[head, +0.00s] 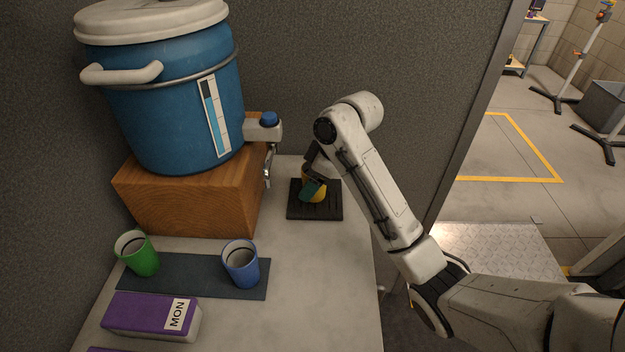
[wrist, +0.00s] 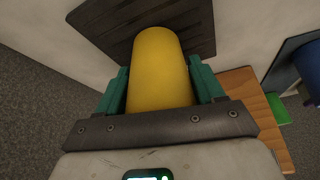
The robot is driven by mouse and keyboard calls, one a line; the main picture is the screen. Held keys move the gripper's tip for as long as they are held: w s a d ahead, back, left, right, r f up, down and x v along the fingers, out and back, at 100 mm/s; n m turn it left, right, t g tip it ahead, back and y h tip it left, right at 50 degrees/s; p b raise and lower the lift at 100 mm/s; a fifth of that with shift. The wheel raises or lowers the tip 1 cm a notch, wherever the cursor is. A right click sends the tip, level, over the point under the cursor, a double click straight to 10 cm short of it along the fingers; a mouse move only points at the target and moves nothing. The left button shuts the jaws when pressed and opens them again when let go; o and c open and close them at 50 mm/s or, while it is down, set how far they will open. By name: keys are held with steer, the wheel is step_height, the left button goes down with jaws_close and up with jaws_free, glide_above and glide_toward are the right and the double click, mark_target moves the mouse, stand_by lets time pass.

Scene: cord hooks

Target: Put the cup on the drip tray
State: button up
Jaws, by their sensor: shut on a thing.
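A yellow cup (wrist: 160,70) is between the green fingers of my gripper (wrist: 162,88) in the wrist view, with a finger against each side. In the head view the yellow cup (head: 320,196) is partly hidden by my gripper (head: 311,188). It is at the black drip tray (head: 330,212), over its middle or left part. The ribbed tray also shows behind the cup in the wrist view (wrist: 100,25). I cannot tell whether the cup's base touches the tray.
A blue drink tank (head: 170,110) with a tap (head: 268,165) stands on a wooden block (head: 190,205) left of the tray. A green cup (head: 138,254) and a blue cup (head: 240,264) are on a dark mat (head: 190,278). A purple box (head: 140,313) lies in front. The counter's right edge is close to the tray.

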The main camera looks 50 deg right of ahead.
steer(key=shift+f, duration=0.1)
steer(key=o, duration=1)
steer(key=p+v, duration=0.5)
steer(key=v, duration=0.7)
